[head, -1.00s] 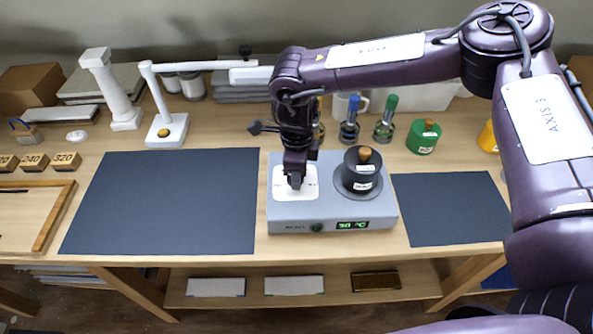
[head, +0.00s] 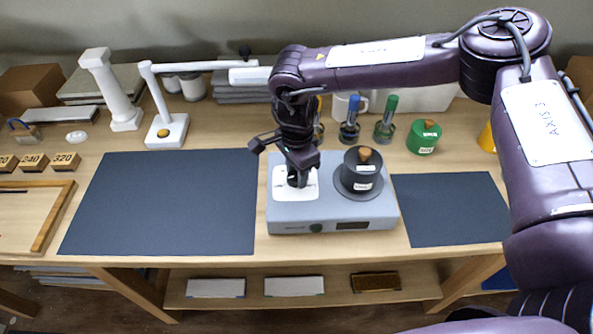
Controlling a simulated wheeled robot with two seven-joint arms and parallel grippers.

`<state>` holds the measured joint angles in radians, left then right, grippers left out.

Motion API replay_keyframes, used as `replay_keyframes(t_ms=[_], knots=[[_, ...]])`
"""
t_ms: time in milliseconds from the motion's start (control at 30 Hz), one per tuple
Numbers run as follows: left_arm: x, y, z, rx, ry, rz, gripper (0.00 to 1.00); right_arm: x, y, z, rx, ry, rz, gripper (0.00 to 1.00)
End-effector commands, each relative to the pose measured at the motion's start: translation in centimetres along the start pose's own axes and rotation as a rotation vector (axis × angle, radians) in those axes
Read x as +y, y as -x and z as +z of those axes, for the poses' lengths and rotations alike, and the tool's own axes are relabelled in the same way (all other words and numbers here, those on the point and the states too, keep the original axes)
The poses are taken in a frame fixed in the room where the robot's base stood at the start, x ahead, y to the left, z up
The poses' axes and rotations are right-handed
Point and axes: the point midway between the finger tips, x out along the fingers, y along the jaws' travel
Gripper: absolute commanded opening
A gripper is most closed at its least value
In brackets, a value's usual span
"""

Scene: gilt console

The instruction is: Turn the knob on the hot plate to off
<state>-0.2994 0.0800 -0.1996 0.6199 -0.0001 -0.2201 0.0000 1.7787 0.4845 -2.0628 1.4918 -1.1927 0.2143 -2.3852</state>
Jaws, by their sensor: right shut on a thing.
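The hot plate (head: 285,214) is a grey box on the wooden bench. A dark pot with a wooden knob (head: 362,172) stands on its right side. My right gripper (head: 297,184) points down over the white panel (head: 283,190) on the hot plate's top left. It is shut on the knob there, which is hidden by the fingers. The display (head: 352,225) on the front is dark. A small round dark part (head: 316,228) sits left of the display. My left gripper is out of view.
Dark mats (head: 165,200) (head: 455,208) lie left and right of the hot plate. Behind it stand blue-topped (head: 350,120) and green-topped (head: 385,120) tools and a green container (head: 424,138). A white jointed lamp-like stand (head: 167,131) is at the back left.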

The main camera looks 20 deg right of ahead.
Motion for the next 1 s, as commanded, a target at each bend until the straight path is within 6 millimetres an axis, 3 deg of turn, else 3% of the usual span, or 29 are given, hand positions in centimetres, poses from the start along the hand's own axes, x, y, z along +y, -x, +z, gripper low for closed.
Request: replay_keyframes(t_ms=[467, 500, 633, 1000], knots=[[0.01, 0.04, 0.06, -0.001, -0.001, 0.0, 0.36, -0.3, 0.35, -0.07, 0.0, 0.012, -0.009, 0.12], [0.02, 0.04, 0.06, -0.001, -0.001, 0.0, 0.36, -0.3, 0.35, -0.07, 0.0, 0.012, -0.009, 0.39], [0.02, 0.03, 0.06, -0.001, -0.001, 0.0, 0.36, -0.23, 0.27, -0.05, 0.0, 0.012, -0.007, 0.56], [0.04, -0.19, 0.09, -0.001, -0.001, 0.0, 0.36, -0.18, 0.68, 0.0, -0.001, 0.013, -0.005, 0.57]])
